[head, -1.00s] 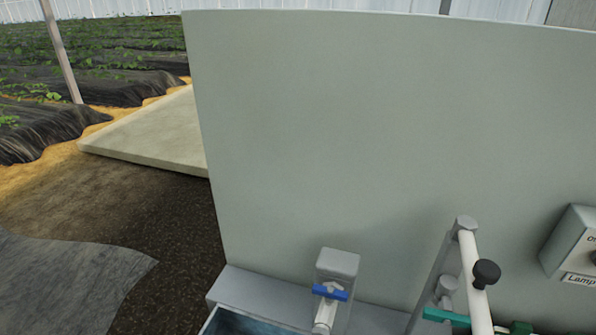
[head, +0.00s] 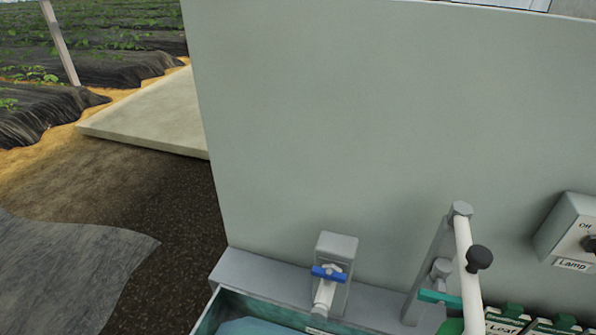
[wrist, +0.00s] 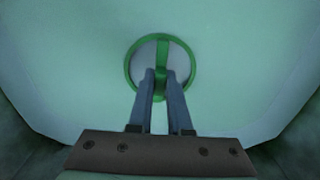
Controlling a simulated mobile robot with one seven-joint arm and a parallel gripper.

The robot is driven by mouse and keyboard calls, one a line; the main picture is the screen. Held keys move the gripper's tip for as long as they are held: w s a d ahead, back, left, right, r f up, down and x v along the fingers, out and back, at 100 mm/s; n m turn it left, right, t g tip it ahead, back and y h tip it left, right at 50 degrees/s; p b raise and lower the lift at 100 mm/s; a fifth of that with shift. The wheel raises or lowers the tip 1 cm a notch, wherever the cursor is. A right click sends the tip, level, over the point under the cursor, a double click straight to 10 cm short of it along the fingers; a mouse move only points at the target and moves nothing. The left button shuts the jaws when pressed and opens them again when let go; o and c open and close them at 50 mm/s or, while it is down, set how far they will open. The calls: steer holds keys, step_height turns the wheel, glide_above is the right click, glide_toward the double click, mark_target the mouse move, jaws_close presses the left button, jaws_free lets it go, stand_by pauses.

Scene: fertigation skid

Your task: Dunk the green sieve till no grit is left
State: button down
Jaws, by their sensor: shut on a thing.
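The green sieve (wrist: 162,50) shows in the wrist view as a round green rim with a green bar across its middle. My gripper (wrist: 161,76) is shut on that bar, its two blue-grey fingers close together. The sieve is over or in a pale blue-green basin; I cannot tell whether it touches water. The inside of the sieve looks pale grey-blue, and I cannot make out any grit. In the head view, a basin (head: 211,312) with blue-green contents shows at the bottom edge. The sieve and gripper are not visible there.
A tap with a blue handle (head: 329,273) stands at the basin's back. To its right are a white pipe with a black knob (head: 479,257), green-edged labelled holders (head: 505,320) and a Lamp switch box (head: 572,232). A tall grey panel (head: 400,120) closes the back.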

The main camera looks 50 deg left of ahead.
step_height(320, 180, up, 17)
steer(key=p, duration=1.6)
steer(key=shift+f, duration=0.15)
stand_by(0.8)
